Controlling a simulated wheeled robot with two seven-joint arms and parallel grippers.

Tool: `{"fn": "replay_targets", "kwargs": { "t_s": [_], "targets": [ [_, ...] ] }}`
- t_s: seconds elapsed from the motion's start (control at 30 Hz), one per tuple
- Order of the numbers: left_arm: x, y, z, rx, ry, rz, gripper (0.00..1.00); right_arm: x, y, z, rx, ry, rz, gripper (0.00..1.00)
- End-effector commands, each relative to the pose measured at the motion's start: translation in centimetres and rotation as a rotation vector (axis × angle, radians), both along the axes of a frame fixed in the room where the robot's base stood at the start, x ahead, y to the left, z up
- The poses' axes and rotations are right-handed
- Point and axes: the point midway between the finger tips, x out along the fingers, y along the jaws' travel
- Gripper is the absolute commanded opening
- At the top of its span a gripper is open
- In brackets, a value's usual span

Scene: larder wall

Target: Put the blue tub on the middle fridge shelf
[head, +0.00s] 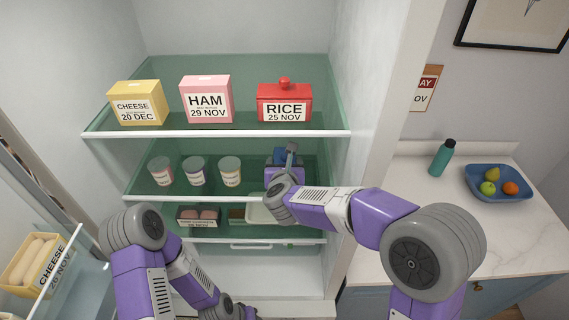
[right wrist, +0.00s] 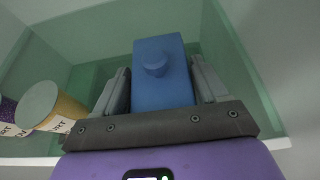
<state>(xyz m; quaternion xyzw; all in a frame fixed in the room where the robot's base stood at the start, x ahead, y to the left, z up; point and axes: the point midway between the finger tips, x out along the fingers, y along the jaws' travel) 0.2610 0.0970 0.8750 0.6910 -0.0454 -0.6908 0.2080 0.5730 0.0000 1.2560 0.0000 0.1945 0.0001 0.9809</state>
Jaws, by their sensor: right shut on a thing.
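The blue tub (right wrist: 162,82), a box with a round knob on its lid, sits between the two fingers of my right gripper (right wrist: 160,88), which is shut on it. In the head view the tub (head: 279,155) is mostly hidden behind my right gripper (head: 287,160), at the right part of the middle fridge shelf (head: 160,198). I cannot tell whether the tub's base touches the shelf. My left arm is at the lower left of the head view; its gripper fingers do not show.
Several pots (head: 195,172) stand on the middle shelf, left of the tub. A cheese box (head: 136,103), ham box (head: 206,99) and red rice tin (head: 284,104) stand on the shelf above. The fridge's right wall is close to my right arm.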

Motion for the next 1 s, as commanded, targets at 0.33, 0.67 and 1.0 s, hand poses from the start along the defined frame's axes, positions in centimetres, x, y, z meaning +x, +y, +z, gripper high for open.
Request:
{"fn": "replay_targets", "kwargs": {
  "t_s": [0.33, 0.67, 1.0],
  "targets": [
    [0.0, 0.0, -0.5, 0.000, 0.000, 0.000, 0.43, 0.0, 0.0, -0.3, 0.000, 0.001, 0.000, 0.89],
    [0.0, 0.0, -0.4, 0.000, 0.000, 0.000, 0.43, 0.0, 0.0, -0.3, 0.000, 0.001, 0.000, 0.98],
    [0.0, 0.0, -0.6, 0.000, 0.000, 0.000, 0.43, -3.6, 0.1, 1.5, 0.002, -0.003, 0.003, 0.98]
  ]
}}
